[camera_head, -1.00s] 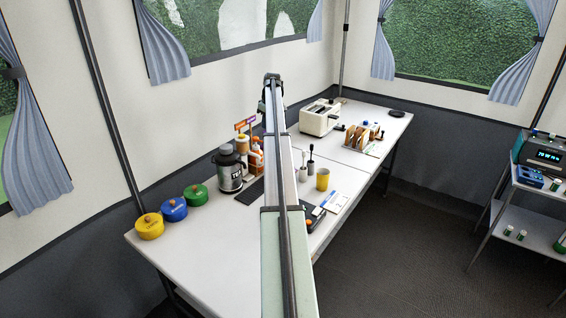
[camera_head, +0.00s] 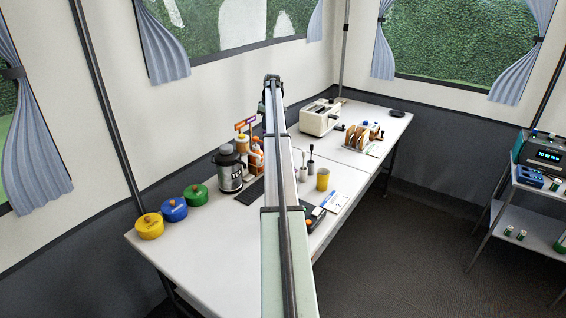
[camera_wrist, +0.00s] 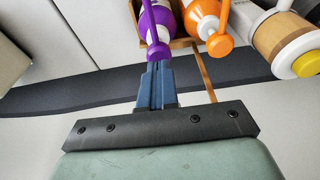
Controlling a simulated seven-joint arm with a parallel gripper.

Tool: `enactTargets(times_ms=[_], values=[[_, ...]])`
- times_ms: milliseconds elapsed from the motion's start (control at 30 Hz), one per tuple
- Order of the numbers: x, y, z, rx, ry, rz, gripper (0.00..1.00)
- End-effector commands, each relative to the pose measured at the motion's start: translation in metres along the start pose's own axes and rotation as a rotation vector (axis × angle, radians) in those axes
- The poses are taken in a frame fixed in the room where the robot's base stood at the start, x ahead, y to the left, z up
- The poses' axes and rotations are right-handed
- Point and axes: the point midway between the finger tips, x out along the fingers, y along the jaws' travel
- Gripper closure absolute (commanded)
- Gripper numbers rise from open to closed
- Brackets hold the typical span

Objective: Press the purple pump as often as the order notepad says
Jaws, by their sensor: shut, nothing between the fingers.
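The purple pump (camera_wrist: 160,28) shows at the top of the wrist view, with a white collar band and a purple nozzle. My gripper (camera_wrist: 154,68) is shut and empty. Its blue fingertips end right at the purple pump's near edge; I cannot tell whether they touch it.
The orange pump (camera_wrist: 205,22) stands close to the right of the purple one, in a wooden holder (camera_wrist: 205,75). A steel jug (camera_head: 229,172) stands in front of the bottles. A yellow cup (camera_head: 322,180) and a toaster (camera_head: 320,118) stand right of my arm.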

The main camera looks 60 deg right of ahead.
Motion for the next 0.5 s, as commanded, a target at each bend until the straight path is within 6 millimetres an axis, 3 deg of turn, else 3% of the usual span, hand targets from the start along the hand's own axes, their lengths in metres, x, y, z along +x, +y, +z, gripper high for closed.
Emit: enactTargets(times_ms=[500], values=[[0.015, 0.000, 0.003, 0.000, -0.001, -0.001, 1.00]])
